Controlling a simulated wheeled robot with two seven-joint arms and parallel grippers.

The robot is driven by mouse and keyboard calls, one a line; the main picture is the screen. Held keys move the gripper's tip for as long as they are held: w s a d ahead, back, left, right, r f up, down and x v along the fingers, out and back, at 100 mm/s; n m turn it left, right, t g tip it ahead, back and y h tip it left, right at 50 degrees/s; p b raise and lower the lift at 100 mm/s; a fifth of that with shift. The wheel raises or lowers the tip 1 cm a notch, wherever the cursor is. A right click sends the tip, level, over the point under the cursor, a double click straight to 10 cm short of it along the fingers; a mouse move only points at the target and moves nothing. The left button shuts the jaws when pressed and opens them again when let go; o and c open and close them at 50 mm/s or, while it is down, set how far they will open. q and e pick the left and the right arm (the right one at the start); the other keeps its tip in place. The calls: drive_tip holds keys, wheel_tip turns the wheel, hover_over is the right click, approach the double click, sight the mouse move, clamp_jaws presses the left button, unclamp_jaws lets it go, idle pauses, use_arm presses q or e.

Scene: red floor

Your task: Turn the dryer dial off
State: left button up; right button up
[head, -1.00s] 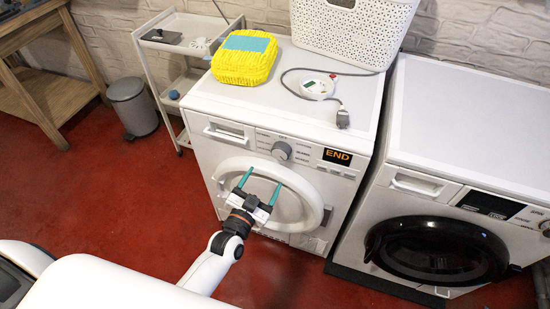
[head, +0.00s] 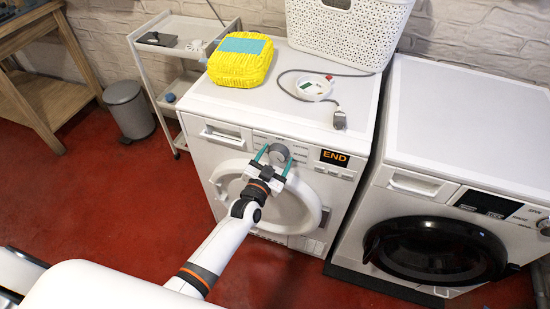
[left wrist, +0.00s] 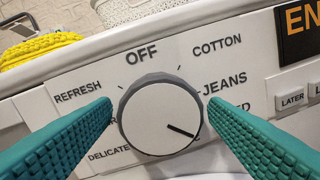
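The dryer (head: 220,170) is the white machine with a white round door and an orange END display (head: 335,156). Its grey dial (head: 279,153) sits on the panel left of the display. In the left wrist view the dial (left wrist: 155,115) shows a dark pointer line toward the lower right, away from the OFF label (left wrist: 142,54) above it. My left gripper (head: 273,160) is open, its teal fingers on either side of the dial. In the left wrist view small gaps seem to show between fingers and dial. My right gripper is not in view.
A black-doored washer (head: 437,250) stands to the right. A trolley (head: 150,60) and bin (head: 129,109) are left.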

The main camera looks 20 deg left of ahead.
use_arm(q)
drive_tip(key=c, duration=0.8)
drive_tip(key=shift+n, duration=0.4)
